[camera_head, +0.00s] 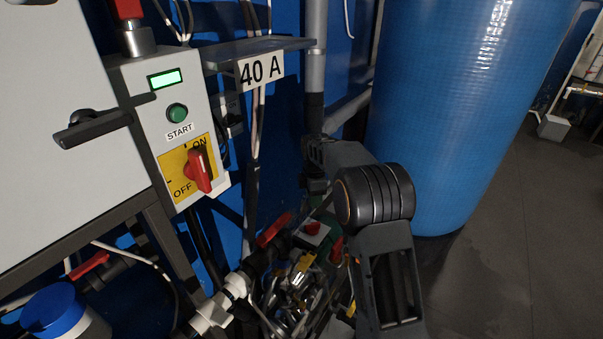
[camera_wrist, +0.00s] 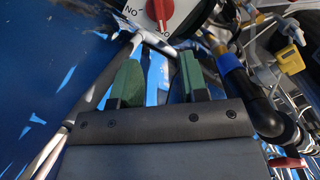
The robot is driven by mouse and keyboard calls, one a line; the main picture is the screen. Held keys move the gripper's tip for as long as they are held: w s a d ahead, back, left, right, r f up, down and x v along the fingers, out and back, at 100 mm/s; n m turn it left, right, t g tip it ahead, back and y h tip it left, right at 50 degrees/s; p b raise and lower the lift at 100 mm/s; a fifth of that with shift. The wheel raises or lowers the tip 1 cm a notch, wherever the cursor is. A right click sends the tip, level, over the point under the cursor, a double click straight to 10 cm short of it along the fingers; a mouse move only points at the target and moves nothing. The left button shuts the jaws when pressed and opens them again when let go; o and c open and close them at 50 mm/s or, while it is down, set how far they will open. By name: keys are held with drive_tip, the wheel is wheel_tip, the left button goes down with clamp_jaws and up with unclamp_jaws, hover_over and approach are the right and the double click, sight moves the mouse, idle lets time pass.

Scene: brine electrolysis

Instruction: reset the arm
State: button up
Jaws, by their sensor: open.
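In the wrist view my gripper (camera_wrist: 158,76) is open, with two green-padded fingers apart and nothing between them. Beyond the fingertips is a red rotary knob (camera_wrist: 159,10) on a pale face, with lettering that appears upside down. In the head view my dark arm (camera_head: 375,195) reaches in front of the blue wall and pipes, left of a large blue tank. My gripper's fingers cannot be made out clearly there.
At left, a grey control box carries a green START button (camera_head: 177,112) and a red ON/OFF switch (camera_head: 200,171). Crowded pipes and valves (camera_head: 225,300) lie below.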

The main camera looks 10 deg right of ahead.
drive_tip(key=s+r+m+t+p, duration=0.1)
drive_tip(key=s+r+m+p, duration=0.2)
drive_tip(key=s, duration=0.6)
drive_tip(key=s+r+m+t+p, duration=0.1)
drive_tip(key=s+r+m+p, duration=0.2)
drive_tip(key=s+r+m, duration=0.5)
drive_tip(key=s+r+m+t+p, duration=0.1)
drive_tip(key=s+r+m+p, duration=0.3)
drive_tip(key=s, duration=0.7)
wheel_tip(320, 180, up, 2)
drive_tip(key=m, duration=0.3)
drive_tip(key=shift+s+t, duration=0.3)
drive_tip(key=shift+s, duration=0.1)
drive_tip(key=shift+o, duration=0.2)
